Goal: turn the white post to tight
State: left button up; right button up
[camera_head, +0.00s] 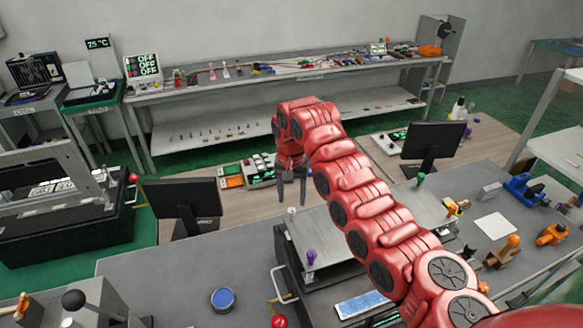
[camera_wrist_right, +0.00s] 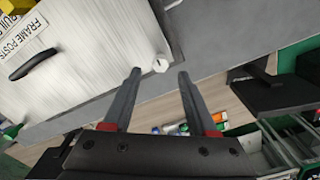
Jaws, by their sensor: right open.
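The white post (camera_head: 291,211) is a small light knob at the far left corner of a pale metal plate (camera_head: 330,250). In the right wrist view the white post (camera_wrist_right: 160,65) stands near the plate's edge, beside a grey strip. My right gripper (camera_head: 291,201) points down just over the post. Its two dark fingers are apart, and in the wrist view the post shows between and slightly beyond the fingertips (camera_wrist_right: 158,73). I cannot tell whether they touch it. My left gripper is not in view.
A purple post (camera_head: 311,257) stands at the plate's near side and a green post (camera_head: 420,178) at its far right. A monitor (camera_head: 183,208) stands to the left, another (camera_head: 434,142) to the right. The plate has a dark handle (camera_wrist_right: 34,64) and a "FRAME POSTS" label.

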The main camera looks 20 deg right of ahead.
notch_tip(320, 180, up, 11)
dwell(0.5)
dwell(0.3)
